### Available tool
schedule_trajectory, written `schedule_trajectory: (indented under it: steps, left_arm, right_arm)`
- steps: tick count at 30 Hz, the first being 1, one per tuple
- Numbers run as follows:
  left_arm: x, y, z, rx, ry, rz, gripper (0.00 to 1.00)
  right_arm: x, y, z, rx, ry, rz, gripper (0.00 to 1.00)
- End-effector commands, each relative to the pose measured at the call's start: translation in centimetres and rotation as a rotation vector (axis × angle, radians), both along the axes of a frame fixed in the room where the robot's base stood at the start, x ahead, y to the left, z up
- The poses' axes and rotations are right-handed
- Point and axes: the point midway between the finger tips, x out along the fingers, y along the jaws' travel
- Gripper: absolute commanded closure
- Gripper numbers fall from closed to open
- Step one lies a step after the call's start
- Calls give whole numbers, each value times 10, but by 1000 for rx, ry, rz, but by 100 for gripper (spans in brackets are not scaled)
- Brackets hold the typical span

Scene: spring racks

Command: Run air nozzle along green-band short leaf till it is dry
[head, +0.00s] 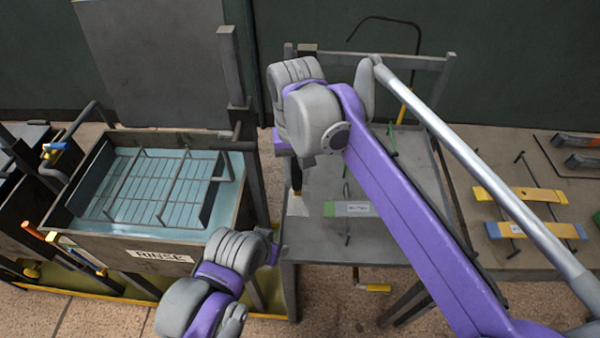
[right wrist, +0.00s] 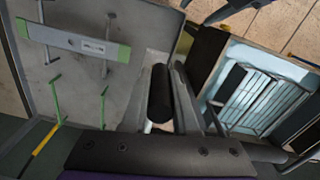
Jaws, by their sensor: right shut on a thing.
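The green-band short leaf (head: 345,209) is a grey strip with green ends and a small label. It lies across thin pegs on the grey table in the middle; it also shows at the upper left of the right wrist view (right wrist: 75,41). My right gripper (head: 296,168) is shut on the air nozzle, a black cylinder (right wrist: 160,92) with a pale tip. The nozzle is left of the leaf in the head view and apart from it. My left arm comes in at the bottom of the head view; its gripper fingers do not show. Whether the leaf is wet cannot be told.
A rinse tank (head: 130,255) with a wire rack stands at the left. Yellow-band (head: 520,194) and blue-and-yellow (head: 535,230) leaves lie on the right table. A dark post (head: 235,80) rises between tank and table. Green-topped pegs (right wrist: 56,98) stand near the leaf.

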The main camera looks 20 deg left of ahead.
Motion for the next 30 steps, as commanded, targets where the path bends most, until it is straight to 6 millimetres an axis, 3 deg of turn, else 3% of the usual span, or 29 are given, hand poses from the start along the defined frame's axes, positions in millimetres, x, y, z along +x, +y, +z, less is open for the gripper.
schedule_trajectory:
  steps: [1,2,6,17,30]
  left_arm:
    - [0,0,0,0,0,0,43]
    - [0,0,0,0,0,0,43]
    - [0,0,0,0,0,0,43]
    - [0,0,1,0,-1,0,43]
    - [6,0,12,0,-12,0,43]
  right_arm:
    - [-1,3,0,7,0,4,100]
    - [-1,3,0,7,0,4,67]
    - [-1,3,0,6,0,4,43]
    - [0,1,5,4,0,2,43]
    - [0,2,85,5,-2,4,43]
